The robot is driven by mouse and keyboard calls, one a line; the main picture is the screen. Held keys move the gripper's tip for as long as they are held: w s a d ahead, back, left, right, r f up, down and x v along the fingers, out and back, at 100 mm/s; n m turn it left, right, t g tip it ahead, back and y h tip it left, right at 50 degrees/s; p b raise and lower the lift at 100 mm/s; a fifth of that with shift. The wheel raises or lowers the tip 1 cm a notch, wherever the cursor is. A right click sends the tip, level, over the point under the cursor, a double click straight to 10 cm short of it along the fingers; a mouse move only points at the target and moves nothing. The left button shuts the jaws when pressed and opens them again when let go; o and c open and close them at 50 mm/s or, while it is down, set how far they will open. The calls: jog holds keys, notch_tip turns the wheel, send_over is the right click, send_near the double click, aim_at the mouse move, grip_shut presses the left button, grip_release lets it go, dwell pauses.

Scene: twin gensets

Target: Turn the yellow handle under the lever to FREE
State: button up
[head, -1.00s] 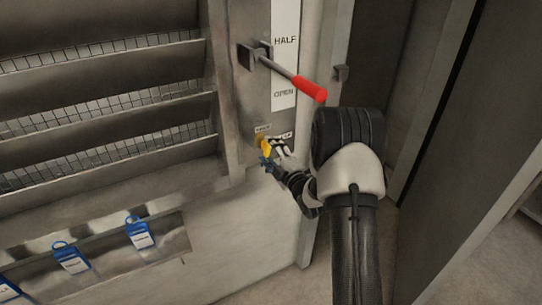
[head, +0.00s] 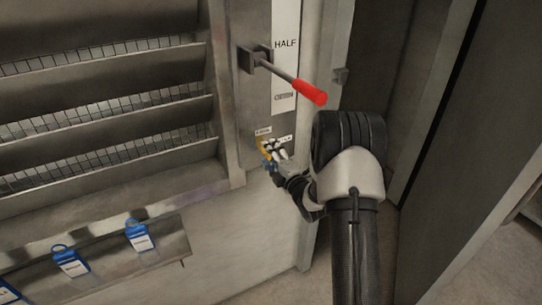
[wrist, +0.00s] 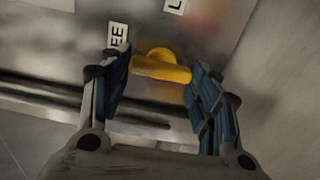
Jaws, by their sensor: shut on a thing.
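The yellow handle (head: 266,153) is on the grey panel below the red-gripped lever (head: 290,79). My gripper (head: 270,153) is at the handle and partly hides it in the head view. In the wrist view, the yellow handle (wrist: 162,68) lies across between the two blue-padded fingers of my gripper (wrist: 160,85), which is shut on it. A white label ending in "EE" (wrist: 118,36) is close to the left finger and the handle's left end. Another label, showing an "L" (wrist: 174,5), is cut off at the top.
The lever's scale strip (head: 285,60) reads HALF, with another marking below. Louvre slats (head: 110,115) fill the left. Blue tags (head: 139,236) hang on a rail at lower left. A dark door or panel (head: 470,150) stands to the right of my arm.

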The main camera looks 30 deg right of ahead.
jog(key=o, duration=1)
jog(key=shift+o, duration=0.2)
jog(key=s, duration=1.2)
jog(key=shift+d, duration=0.15)
